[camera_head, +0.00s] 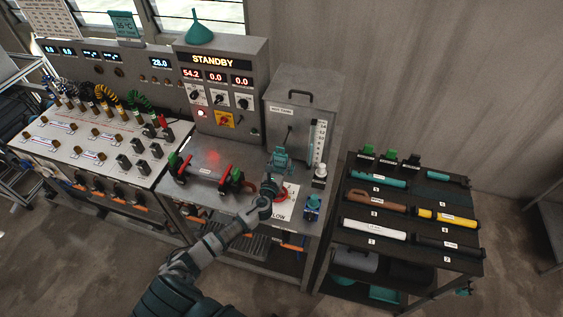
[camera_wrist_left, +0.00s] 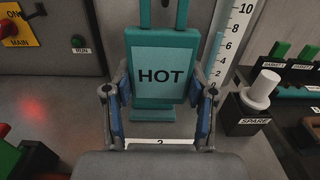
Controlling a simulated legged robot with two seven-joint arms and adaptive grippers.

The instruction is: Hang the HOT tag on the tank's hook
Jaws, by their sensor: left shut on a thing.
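The teal HOT tag (camera_wrist_left: 162,73) is upright between the fingers of my left gripper (camera_wrist_left: 163,110), lettering facing the wrist camera. The gripper is shut on it, with a blue-padded finger at each side. In the head view the tag (camera_head: 280,155) and my left gripper (camera_head: 278,166) are in front of the grey tank (camera_head: 300,105), low on its front face. The tank has a top handle and a level gauge (camera_head: 319,143); the gauge also shows in the wrist view (camera_wrist_left: 216,50). I cannot clearly make out the hook. My right gripper is out of view.
Left of the tank stands the STANDBY panel (camera_head: 217,62). A red-handled fixture (camera_head: 208,172) is on the bench to the left. A white SPARE knob (camera_wrist_left: 262,88) stands close on the right, and a blue device (camera_head: 312,207) nearer me. A dark rack (camera_head: 400,226) is further right.

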